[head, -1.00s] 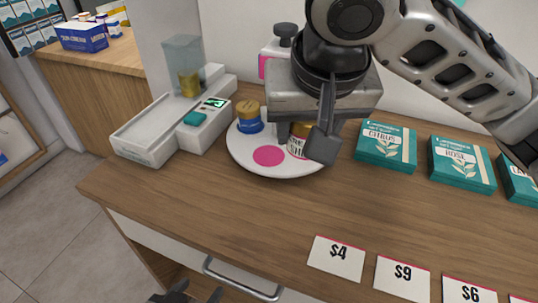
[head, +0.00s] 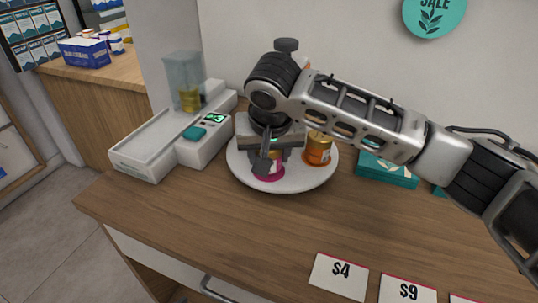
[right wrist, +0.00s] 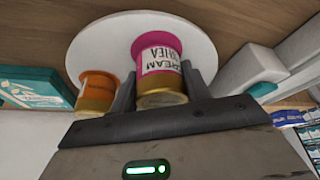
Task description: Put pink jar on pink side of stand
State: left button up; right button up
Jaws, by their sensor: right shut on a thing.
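The white round stand (head: 238,172) is on the wooden counter. My right gripper (head: 268,162) is above its left part, shut on the pink jar (head: 277,158). In the right wrist view, the pink jar (right wrist: 158,60) sits between the two fingers, its gold lid towards the camera. Pink shows at its base, over the stand's pink spot (head: 268,178); I cannot tell whether jar and spot touch. An orange jar (head: 318,150) stands on the stand's right side. The blue jar is hidden behind my gripper. My left gripper is out of view.
A white scale-like device (head: 150,140) with a teal item (head: 194,133) stands left of the stand. Teal boxes (head: 388,172) lie to the right, partly behind my arm. Price cards (head: 338,276) lie at the front edge. The counter in front of the stand is clear.

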jog(key=shift+f, duration=0.4)
jog(key=o, duration=1)
jog(key=shift+f, duration=0.15)
jog(key=shift+r, duration=0.25)
jog(key=v, duration=1.2)
jog(key=shift+p, duration=0.3)
